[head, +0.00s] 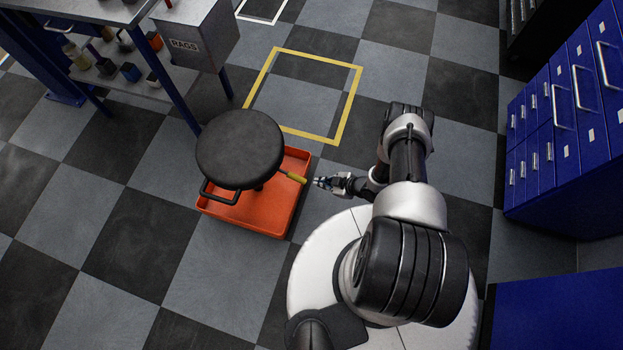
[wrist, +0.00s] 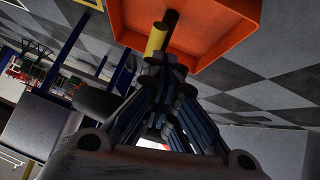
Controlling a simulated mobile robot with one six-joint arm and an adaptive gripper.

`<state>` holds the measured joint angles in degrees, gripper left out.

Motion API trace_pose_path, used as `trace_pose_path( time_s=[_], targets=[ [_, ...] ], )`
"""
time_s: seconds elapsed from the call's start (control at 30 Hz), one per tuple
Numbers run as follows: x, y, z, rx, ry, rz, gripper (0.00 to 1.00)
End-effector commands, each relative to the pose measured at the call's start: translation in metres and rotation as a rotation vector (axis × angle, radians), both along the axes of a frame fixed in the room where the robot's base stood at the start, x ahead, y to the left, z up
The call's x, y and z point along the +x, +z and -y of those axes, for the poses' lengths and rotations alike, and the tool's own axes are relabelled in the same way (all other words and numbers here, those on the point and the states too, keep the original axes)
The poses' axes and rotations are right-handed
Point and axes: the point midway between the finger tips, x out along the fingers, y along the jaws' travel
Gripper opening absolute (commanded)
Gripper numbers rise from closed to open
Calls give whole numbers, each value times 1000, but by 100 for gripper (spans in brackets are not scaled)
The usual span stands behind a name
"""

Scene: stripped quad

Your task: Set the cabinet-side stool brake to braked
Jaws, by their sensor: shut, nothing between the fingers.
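The stool has a round black seat (head: 240,148) and an orange tray-like base (head: 262,222); a black loop handle (head: 219,194) shows at its front left. The cabinet-side brake lever has a yellow grip (head: 292,176) that sticks out to the right, toward the blue cabinets. My gripper (head: 320,182) is just right of the grip's end, shut and empty. In the wrist view the yellow grip (wrist: 157,40) lies just past my fingertips (wrist: 165,62), in front of the orange base (wrist: 215,35). I cannot tell whether the fingertips touch it.
Blue drawer cabinets (head: 565,125) stand at the right. A workbench with a lower shelf (head: 130,85) and a grey RAGS box (head: 196,40) is at the upper left. A yellow floor outline (head: 352,105) lies empty behind the stool. The floor left of the stool is clear.

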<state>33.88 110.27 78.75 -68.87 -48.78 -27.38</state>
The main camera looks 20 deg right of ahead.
Motion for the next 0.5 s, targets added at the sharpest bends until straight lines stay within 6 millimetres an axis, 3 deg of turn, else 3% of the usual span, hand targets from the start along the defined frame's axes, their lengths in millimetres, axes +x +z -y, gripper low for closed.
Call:
trace_pose_path(
  time_s=[0.2,0.5],
  targets=[
    [-15,7,15,0,-1,-1,0],
    [-17,8,16,0,1,-1,0]
  ],
)
